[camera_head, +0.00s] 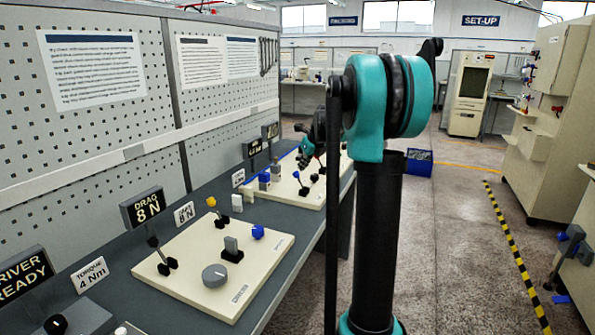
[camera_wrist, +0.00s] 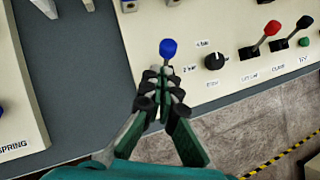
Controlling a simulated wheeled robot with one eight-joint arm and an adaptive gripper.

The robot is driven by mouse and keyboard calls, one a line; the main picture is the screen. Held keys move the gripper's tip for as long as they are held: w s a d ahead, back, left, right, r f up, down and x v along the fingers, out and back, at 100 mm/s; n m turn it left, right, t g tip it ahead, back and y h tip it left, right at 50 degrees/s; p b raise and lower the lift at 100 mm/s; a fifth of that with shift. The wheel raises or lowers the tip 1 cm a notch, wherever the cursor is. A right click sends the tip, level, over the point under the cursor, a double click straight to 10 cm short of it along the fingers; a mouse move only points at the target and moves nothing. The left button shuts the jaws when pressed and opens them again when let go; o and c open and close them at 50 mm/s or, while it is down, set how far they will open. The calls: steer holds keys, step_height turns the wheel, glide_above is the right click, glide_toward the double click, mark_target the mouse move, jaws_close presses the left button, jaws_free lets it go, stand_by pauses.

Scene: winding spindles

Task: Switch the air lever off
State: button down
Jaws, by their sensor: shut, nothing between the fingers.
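A lever with a blue knob (camera_wrist: 168,47) stands at the front edge of the cream panel (camera_wrist: 140,45) in the wrist view, beside a black dial marked in bar. Its own label is hidden, so I cannot read that it is the air lever. My gripper (camera_wrist: 163,85) is shut and empty, with its fingertips close to the lever's stem; I cannot tell whether they touch it. The fingers hide the lever's base. In the head view, my gripper (camera_head: 308,150) is over the far panel (camera_head: 310,202), partly behind my own arm.
A red-knobbed lever (camera_wrist: 271,28), a black-knobbed lever (camera_wrist: 305,22) and a green button (camera_wrist: 303,42) are right of the black dial (camera_wrist: 214,61). A nearer cream panel (camera_head: 180,278) bears other levers. A pegboard wall (camera_head: 80,130) stands behind the bench.

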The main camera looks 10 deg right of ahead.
step_height(320, 180, up, 8)
steer(key=s, duration=0.2)
steer(key=shift+s+a+r, duration=0.15)
steer(key=shift+s+a, duration=0.2)
steer(key=shift+s, duration=0.05)
steer(key=s+a+f+n, duration=0.1)
steer(key=s+f+n, duration=0.8)
steer(key=s, duration=0.3)
steer(key=s+a+f+n+g+h, duration=0.1)
steer(key=s+f+n, duration=0.9)
steer(key=s, duration=0.3)
steer(key=s+a+f+n+g+h, duration=0.1)
steer(key=s+f+n, duration=0.9)
steer(key=s, duration=0.3)
steer(key=shift+s+a+n, duration=0.15)
steer(key=shift+a+n, duration=0.15)
steer(key=shift+n, duration=0.2)
